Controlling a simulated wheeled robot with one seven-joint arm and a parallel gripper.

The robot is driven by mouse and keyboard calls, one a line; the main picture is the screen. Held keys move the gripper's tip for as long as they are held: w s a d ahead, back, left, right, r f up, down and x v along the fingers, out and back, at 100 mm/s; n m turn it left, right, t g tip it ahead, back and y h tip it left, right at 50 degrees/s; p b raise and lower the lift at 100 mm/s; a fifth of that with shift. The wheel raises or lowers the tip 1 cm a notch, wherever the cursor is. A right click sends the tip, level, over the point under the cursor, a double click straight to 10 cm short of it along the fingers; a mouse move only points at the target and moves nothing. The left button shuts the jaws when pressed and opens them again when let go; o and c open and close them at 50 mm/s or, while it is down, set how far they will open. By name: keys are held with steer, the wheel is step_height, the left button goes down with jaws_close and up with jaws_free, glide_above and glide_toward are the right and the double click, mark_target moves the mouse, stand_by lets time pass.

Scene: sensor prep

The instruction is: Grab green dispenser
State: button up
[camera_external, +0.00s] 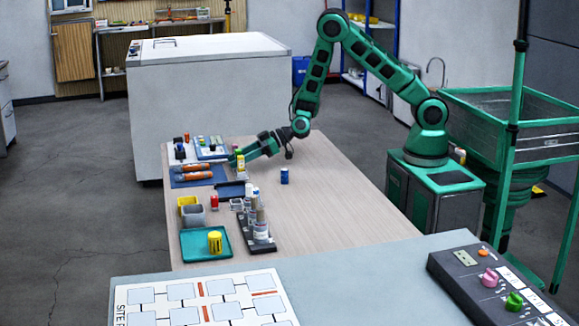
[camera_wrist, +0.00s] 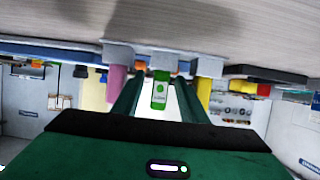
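The green dispenser (camera_wrist: 160,92), with a white label, shows upside down near the middle of the wrist view, in a small holder. My gripper (camera_wrist: 162,98) is open, its two dark green fingers reaching along either side of the dispenser with small gaps. I cannot tell how far the fingertips reach past it. In the external view my gripper (camera_external: 236,159) is low over the left edge of the wooden table, by a small group of bottles. The green dispenser cannot be told apart clearly there.
A pink bottle (camera_wrist: 116,82) and a yellow bottle (camera_wrist: 203,92) flank the dispenser closely. Orange-handled tools (camera_external: 193,172) lie left of my gripper. A blue can (camera_external: 284,175) stands to the right. The wooden table (camera_external: 335,215) is clear on its right side.

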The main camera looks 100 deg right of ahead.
jaws_close()
steer(key=shift+r, duration=0.15)
